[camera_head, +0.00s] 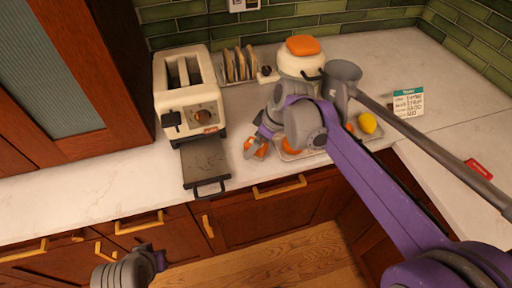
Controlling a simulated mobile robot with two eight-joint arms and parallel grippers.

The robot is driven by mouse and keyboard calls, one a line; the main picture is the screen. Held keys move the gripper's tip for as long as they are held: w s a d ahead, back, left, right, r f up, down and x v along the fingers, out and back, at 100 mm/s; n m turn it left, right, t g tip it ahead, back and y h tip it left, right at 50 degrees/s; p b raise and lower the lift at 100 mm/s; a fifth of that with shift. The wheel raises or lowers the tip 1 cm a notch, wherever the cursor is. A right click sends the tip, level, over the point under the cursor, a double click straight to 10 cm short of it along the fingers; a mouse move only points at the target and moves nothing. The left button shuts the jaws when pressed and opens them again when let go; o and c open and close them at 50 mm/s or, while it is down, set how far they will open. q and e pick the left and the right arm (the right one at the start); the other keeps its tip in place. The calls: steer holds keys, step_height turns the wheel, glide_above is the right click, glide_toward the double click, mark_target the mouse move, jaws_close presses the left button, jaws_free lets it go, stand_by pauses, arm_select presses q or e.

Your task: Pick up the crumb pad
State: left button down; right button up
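A small orange item (260,150), which looks like the crumb pad, is on the pale counter to the right of the pulled-out dark crumb tray (205,160). My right gripper (255,147) reaches down at it from the right, with its fingers close around or against it. The fingers partly hide the item. I cannot tell whether they are closed on it or whether it is lifted. My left arm's end (150,262) is low at the bottom left, in front of the cabinets and away from the counter; its fingertips are not clear.
A cream toaster (187,100) stands behind the tray. A toast rack (239,65) and a white pot with an orange lid (302,62) are at the back. A tray with a lemon (367,122) and orange fruit is partly behind my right arm. A sign (408,103) stands right.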

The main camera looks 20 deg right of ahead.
steer(key=shift+w+a+f, duration=0.1)
steer(key=shift+a+f, duration=0.05)
steer(key=shift+f, duration=0.25)
jaws_close()
step_height(320, 180, up, 10)
steer(key=shift+r+p, duration=0.1)
steer(key=shift+p, duration=0.35)
steer(key=c, duration=0.6)
jaws_free()
steer(key=c, duration=0.7)
